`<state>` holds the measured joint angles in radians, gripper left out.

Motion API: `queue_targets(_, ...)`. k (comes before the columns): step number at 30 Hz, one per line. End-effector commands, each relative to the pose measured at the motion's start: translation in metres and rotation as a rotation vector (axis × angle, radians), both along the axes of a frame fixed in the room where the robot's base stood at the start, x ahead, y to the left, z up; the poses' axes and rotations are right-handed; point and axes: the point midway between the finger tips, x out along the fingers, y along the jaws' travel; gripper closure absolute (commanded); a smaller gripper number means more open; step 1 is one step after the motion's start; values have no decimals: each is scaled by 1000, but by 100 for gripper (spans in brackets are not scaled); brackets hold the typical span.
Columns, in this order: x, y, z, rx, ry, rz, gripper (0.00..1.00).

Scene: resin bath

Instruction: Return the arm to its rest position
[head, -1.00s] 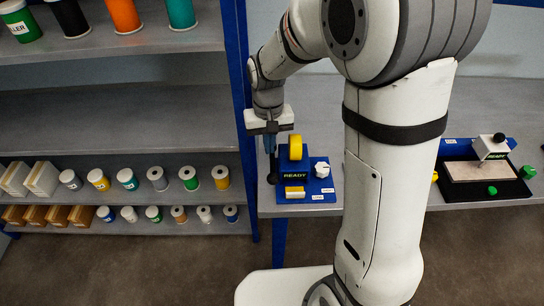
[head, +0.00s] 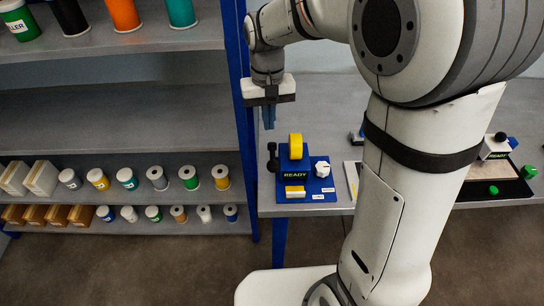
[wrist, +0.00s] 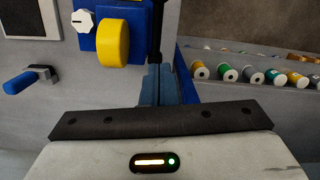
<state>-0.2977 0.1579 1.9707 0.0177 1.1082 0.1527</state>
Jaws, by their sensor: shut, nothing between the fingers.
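My gripper (head: 268,117) hangs fingers-down above the left end of the bench, by the blue shelf post. Its blue fingers are together with nothing between them, and they also show in the wrist view (wrist: 155,85). Just below and to the right stands a blue device (head: 308,180) with a yellow roller (head: 295,146), a white knob (head: 322,169) and a display reading READY. The gripper is apart from the device. My arm reaches in from the upper right and hides part of the bench.
A shelf rack (head: 120,136) with spools, bottles and boxes stands at left, its blue post (head: 237,90) close to my gripper. A tray device (head: 485,187) with green knobs is at right, partly behind my arm. A blue handle (wrist: 20,82) shows in the wrist view.

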Motion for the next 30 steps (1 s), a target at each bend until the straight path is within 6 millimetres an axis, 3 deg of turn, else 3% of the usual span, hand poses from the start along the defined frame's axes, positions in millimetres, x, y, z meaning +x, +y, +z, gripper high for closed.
queue_targets(20,-2,-2,2,2,-6,-2,100)
queue_targets(25,-21,-28,17,15,-59,-27,100)
queue_targets(30,-63,-70,35,29,-156,-66,100)
